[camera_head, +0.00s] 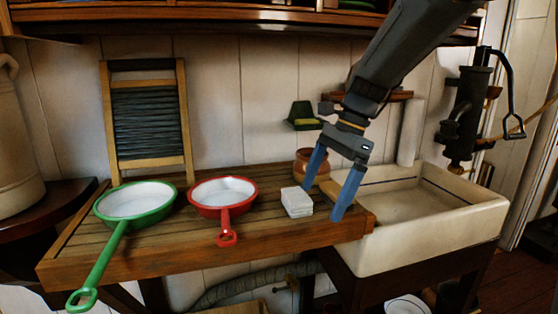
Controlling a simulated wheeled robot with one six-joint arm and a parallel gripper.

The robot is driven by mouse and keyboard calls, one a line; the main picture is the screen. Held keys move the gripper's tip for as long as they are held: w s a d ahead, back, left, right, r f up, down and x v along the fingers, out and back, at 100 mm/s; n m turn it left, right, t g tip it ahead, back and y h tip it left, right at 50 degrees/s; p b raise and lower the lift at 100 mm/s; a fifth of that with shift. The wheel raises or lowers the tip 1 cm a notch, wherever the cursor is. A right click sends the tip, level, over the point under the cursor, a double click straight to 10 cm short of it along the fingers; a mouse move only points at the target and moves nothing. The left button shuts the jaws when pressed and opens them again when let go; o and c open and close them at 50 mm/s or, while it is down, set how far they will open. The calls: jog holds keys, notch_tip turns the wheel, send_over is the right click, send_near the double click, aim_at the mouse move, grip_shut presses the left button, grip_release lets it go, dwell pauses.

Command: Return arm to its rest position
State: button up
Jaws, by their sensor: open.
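My gripper (327,188) is open, with its two blue fingers spread apart and pointing down. It hangs over the right end of the wooden counter (165,258), close to the left edge of the sink. A white block-like stack (297,202) rests on the counter just left of the fingers. I cannot tell whether the left finger touches it. Nothing shows held between the fingers. My dark grey arm reaches down from the top right and hides part of the wall and a small shelf.
A green pan (135,201) and a red pan (223,192) sit on the counter, the green handle overhanging its front. A brown pot (306,160) stands behind the gripper. The white sink (430,230) and a black pump (467,112) are at right. A shelf (200,23) runs overhead.

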jog(key=s+d+f+n+t+h, duration=0.1)
jog(key=s+d+f+n+h, duration=0.1)
jog(key=s+d+f+n, duration=0.3)
jog(key=s+d+f+n+t+h, duration=0.1)
jog(key=s+d+f+n, duration=0.3)
jog(key=s+f+n, duration=0.4)
notch_tip(320, 180, down, 4)
jog(key=s, duration=0.2)
jog(key=shift+s+d+n+h, duration=0.35)
jog(key=shift+d+n+h, duration=0.05)
